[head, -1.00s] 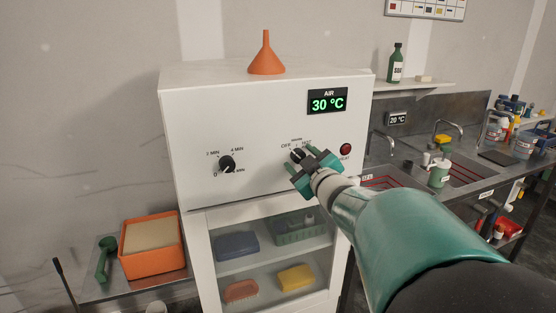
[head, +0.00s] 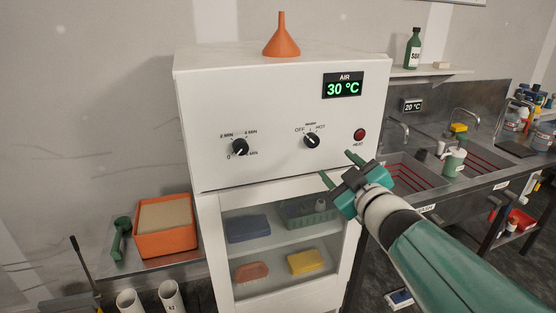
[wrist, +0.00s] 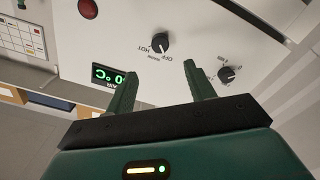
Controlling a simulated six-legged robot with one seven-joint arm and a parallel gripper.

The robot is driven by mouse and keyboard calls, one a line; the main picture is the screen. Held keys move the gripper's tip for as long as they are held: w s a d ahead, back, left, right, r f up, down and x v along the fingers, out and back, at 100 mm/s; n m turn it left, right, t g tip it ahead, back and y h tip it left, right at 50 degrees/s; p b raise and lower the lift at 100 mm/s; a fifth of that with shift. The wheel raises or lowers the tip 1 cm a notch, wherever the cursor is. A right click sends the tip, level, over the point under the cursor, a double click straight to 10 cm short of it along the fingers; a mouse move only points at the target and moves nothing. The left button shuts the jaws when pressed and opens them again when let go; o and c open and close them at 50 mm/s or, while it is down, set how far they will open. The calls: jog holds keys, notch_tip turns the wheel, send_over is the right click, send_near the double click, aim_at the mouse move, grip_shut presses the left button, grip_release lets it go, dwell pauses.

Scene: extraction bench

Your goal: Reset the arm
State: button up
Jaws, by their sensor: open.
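My gripper (head: 338,169) is open and empty, in front of the white cabinet (head: 270,95) below its mode knob and red HEAT button. The black mode knob (head: 312,141), marked OFF, WARM and HOT, stands clear of the fingers. In the wrist view, my gripper (wrist: 157,82) has its two green fingers spread apart, and the mode knob (wrist: 161,41) shows beyond the gap between them. The black timer knob (head: 240,147) is on the left of the panel. The display (head: 344,86) reads AIR 30 °C. The red HEAT button (head: 360,135) is on the right.
An orange funnel (head: 282,37) stands on the cabinet. Behind the glass door are shelves with a blue block (head: 248,228) and a yellow block (head: 306,262). An orange bin (head: 166,238) is at the left, and a sink bench (head: 440,200) at the right.

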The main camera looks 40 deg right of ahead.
jog(key=shift+v, duration=0.8)
jog(key=w+a+f+m+g, duration=0.3)
jog(key=a+f+m+g, duration=0.3)
jog(key=a, duration=0.6)
jog(key=s+a+f+n+g+y, duration=0.1)
jog(key=s+a+f+g+y, duration=0.1)
jog(key=a, duration=0.5)
jog(key=s+a+f+n+g+y, duration=0.1)
jog(key=s+a+f+g+y, duration=0.2)
jog(key=a, duration=0.5)
jog(key=shift+s+a+f+g, duration=0.2)
jog(key=shift+s+f+g, duration=0.3)
jog(key=shift+s, duration=0.4)
